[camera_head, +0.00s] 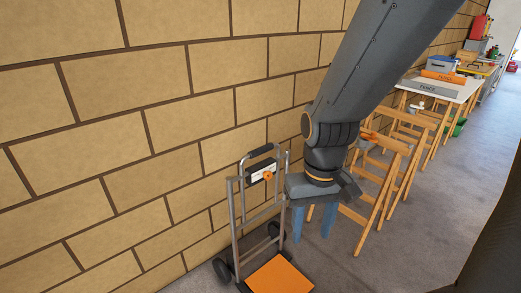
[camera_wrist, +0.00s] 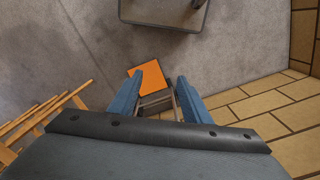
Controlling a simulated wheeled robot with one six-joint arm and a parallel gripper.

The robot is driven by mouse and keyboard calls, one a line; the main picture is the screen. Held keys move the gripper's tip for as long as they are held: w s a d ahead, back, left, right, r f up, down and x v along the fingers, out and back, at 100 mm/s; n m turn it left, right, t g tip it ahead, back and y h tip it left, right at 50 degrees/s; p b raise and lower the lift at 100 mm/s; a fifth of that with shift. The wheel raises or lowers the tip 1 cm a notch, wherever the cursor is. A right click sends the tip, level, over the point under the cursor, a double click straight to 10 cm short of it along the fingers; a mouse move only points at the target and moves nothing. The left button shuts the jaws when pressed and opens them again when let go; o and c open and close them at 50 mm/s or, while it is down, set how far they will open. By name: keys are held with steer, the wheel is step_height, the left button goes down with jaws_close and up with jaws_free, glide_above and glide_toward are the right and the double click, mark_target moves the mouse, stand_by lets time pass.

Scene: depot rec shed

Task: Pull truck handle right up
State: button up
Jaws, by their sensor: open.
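The hand truck stands upright by the brick wall, with a grey tube frame (camera_head: 235,220), black wheels and an orange toe plate (camera_head: 278,277). Its handle has a black grip (camera_head: 261,151) at the top, a little above the side tubes. A pale plate with an orange knob (camera_head: 267,176) sits just below the grip. My gripper (camera_head: 313,225) is open and empty, pointing down, just right of the truck's frame in the head view. In the wrist view the orange toe plate (camera_wrist: 151,76) and part of the frame show between my gripper's fingers (camera_wrist: 155,85). The grip is not clear there.
Wooden trestles (camera_head: 386,190) stand close to the right of my gripper. Behind them a white table (camera_head: 446,87) carries several boxes. The brick wall (camera_head: 140,180) runs close behind the truck. Grey floor (camera_head: 385,262) is clear at the front right.

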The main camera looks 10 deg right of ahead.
steer(key=shift+a+f+m, duration=0.25)
steer(key=shift+f+m, duration=0.1)
steer(key=shift+m, duration=0.15)
steer(key=c, duration=0.7)
steer(key=a+f+m+y+b, duration=0.1)
steer(key=m, duration=0.1)
steer(key=w+a+f+m+g+y, duration=0.1)
steer(key=a+f+m+y, duration=0.1)
steer(key=shift+w+a+b, duration=0.15)
steer(key=shift+a+b, duration=0.05)
steer(key=shift+b, duration=0.2)
jaws_close()
steer(key=w+a+f+m+t+y+b, duration=0.1)
steer(key=w+a+f+m+y+b, duration=0.15)
steer(key=w+m, duration=0.35)
steer(key=w+a+f+m+t+y+b, duration=0.1)
steer(key=w+a+m+t+y, duration=0.15)
steer(key=w+m+y, duration=0.35)
steer(key=w+d+f+m+t+h+b, duration=0.1)
steer(key=w+d+m+t, duration=0.4)
steer(key=w, duration=0.5)
steer(key=w+d+f+m+t+h+b, duration=0.2)
steer(key=w+d+f+m+t+h, duration=0.1)
steer(key=w+d+m+t, duration=0.3)
steer(key=w+d+m, duration=0.2)
steer(key=w+d, duration=0.2)
steer(key=w, duration=0.1)
steer(key=shift+w, duration=0.2)
steer(key=shift+f, duration=0.1)
